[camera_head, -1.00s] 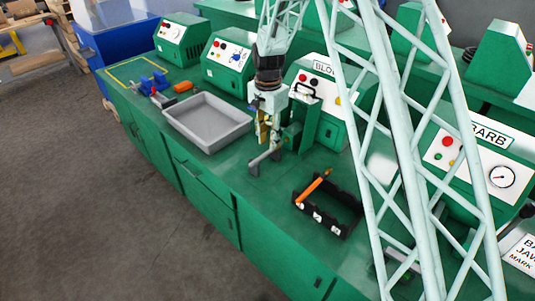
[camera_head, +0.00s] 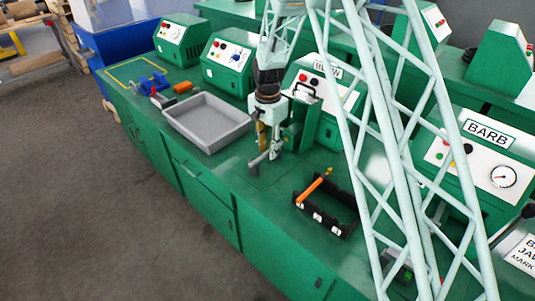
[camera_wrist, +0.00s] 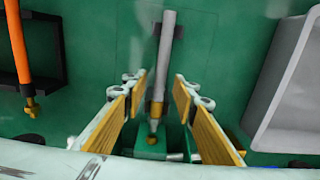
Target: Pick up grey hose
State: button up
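The grey hose (camera_head: 259,162) is a short straight grey rod in front of the BLOW machine, partly hidden behind my gripper in the head view. In the wrist view the grey hose (camera_wrist: 165,55) runs straight down the picture, with a brass fitting at its lower end. My gripper (camera_head: 270,153) points down over it. In the wrist view my gripper (camera_wrist: 157,95) is open, with one finger on each side of the hose's fitting end and gaps on both sides. I cannot tell the exact height of the fingers over it.
A black rack (camera_head: 326,228) with an orange hose (camera_head: 312,189) stands to the right. A grey tray (camera_head: 208,145) lies to the left. The BLOW machine (camera_head: 330,72) is close behind my gripper. Bare green bench (camera_head: 235,185) lies in front.

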aim_at(268, 151)
jog(key=shift+c, duration=0.7)
grip_shut()
jog(key=shift+r, duration=0.15)
jog(key=shift+r+p, duration=0.3)
jog(key=shift+r, duration=1.35)
jog(key=s+d+r, duration=0.1)
jog(key=s+d, duration=0.2)
jog(key=s, duration=1.2)
jog(key=shift+s+r, duration=0.2)
jog(key=shift+s, duration=0.15)
jog(key=shift+d, duration=0.2)
